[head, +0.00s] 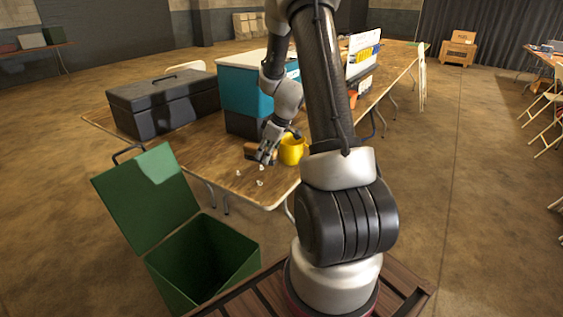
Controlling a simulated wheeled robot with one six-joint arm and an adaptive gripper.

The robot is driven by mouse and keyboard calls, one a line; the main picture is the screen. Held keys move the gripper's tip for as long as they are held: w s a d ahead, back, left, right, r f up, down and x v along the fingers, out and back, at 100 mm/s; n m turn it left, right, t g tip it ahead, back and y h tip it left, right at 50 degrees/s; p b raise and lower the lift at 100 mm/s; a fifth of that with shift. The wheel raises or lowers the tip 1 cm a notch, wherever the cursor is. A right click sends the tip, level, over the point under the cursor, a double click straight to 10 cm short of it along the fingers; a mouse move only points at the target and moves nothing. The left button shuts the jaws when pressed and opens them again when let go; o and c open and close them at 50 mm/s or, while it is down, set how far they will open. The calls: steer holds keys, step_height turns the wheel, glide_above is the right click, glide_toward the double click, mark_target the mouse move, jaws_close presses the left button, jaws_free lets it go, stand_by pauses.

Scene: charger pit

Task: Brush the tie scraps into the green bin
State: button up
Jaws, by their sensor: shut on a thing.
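Small white tie scraps (259,183) lie near the front corner of the wooden table, just in front of my gripper. My gripper (265,157) is low over the tabletop, pointing down, and shut on a brown brush (250,149). The brush shows only in part behind the fingers; its bristles cannot be made out. The green bin (250,258) stands on the floor below and in front of the table corner, with its lid tipped back open. Its inside is dark, and I see nothing in it.
A yellow mug (291,149) stands close to the right of my gripper. A teal cooler (246,93) and a black toolbox (163,100) stand behind on the table. The tabletop's front left part is clear.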

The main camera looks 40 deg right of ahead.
steer(key=shift+n, duration=0.3)
steer(key=s+d+f, duration=0.2)
steer(key=d, duration=0.1)
steer(key=d+f, duration=0.1)
steer(key=shift+s+d+f, duration=0.15)
steer(key=shift+s+f, duration=0.05)
steer(key=shift+s, duration=0.2)
steer(key=shift+f, duration=0.65)
steer(key=f, duration=0.3)
steer(key=shift+s+a+f, duration=0.15)
steer(key=shift+a+f, duration=0.05)
steer(key=shift+f, duration=0.1)
steer(key=s+a, duration=0.1)
steer(key=a, duration=0.5)
steer(key=s+a, duration=0.1)
steer(key=a, duration=0.4)
steer(key=s+a, duration=0.1)
steer(key=a, duration=0.5)
steer(key=shift+s+a+r, duration=0.1)
steer(key=shift+a, duration=0.25)
jaws_close()
steer(key=shift+r, duration=2.95)
